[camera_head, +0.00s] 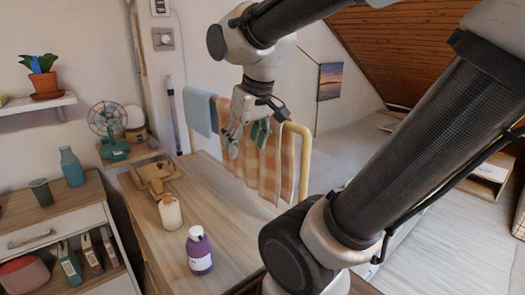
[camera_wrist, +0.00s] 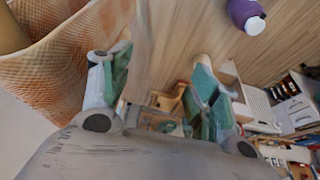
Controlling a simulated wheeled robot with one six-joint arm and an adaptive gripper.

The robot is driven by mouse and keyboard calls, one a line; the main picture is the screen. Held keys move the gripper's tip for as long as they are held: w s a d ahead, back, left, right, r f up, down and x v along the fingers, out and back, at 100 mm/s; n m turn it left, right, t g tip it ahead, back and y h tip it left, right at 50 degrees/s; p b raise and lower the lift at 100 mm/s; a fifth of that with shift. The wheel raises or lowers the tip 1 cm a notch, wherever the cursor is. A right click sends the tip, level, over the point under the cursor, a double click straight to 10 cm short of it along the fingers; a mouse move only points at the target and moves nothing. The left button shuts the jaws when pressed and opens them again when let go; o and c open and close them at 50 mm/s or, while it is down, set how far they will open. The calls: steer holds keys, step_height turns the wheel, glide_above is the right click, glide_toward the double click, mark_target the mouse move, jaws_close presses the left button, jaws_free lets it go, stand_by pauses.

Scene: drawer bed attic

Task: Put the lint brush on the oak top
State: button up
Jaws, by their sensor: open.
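I cannot make out a lint brush in either view. A pale wood-grained top (camera_head: 222,228), which looks like the oak top, runs across the middle of the head view; it also fills the upper part of the wrist view (camera_wrist: 185,30). My gripper (camera_head: 248,132) is raised above its far right side, in front of the hanging towels. In the wrist view my gripper (camera_wrist: 160,78) is open, its green-padded fingers wide apart with nothing held between them.
A purple bottle (camera_head: 199,252), a cream bottle (camera_head: 169,213) and a wooden tray-like piece (camera_head: 155,178) stand on the top. A checked towel (camera_head: 276,165) and a blue towel (camera_head: 201,112) hang close to my gripper. A low shelf unit (camera_head: 50,212) stands left.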

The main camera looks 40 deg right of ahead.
steer(key=s, duration=0.6)
steer(key=shift+s+d+f, duration=0.15)
steer(key=shift+d+f, duration=0.05)
steer(key=shift+f, duration=0.15)
